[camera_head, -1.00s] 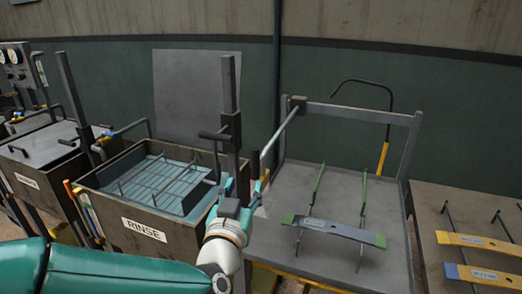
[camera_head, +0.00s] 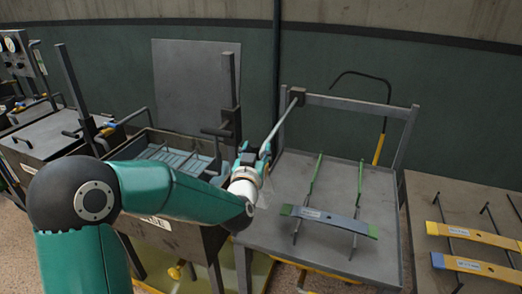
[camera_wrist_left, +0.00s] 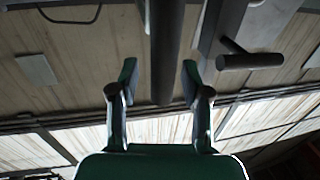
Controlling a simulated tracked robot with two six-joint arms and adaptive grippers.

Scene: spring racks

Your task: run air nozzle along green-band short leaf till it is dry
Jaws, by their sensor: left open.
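The green-band leaf (camera_head: 328,218), a grey-blue curved strip with green ends and a white label, rests across two green-topped rods on the drain table. A black curved tube with a yellow lower part (camera_head: 379,149) stands at the back right of this table; it looks like the air nozzle. My left gripper (camera_head: 255,152) is left of the leaf, beside the lower end of a slanted grey bar (camera_head: 282,121). In the left wrist view its fingers (camera_wrist_left: 160,80) are apart, with a dark bar (camera_wrist_left: 165,45) showing between them; contact cannot be told. My right gripper is out of view.
The rinse tank (camera_head: 172,152) is left of the drain table (camera_head: 270,226), partly hidden by my left arm. A dark upright post (camera_head: 229,100) stands near my gripper. The drain table's front is clear.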

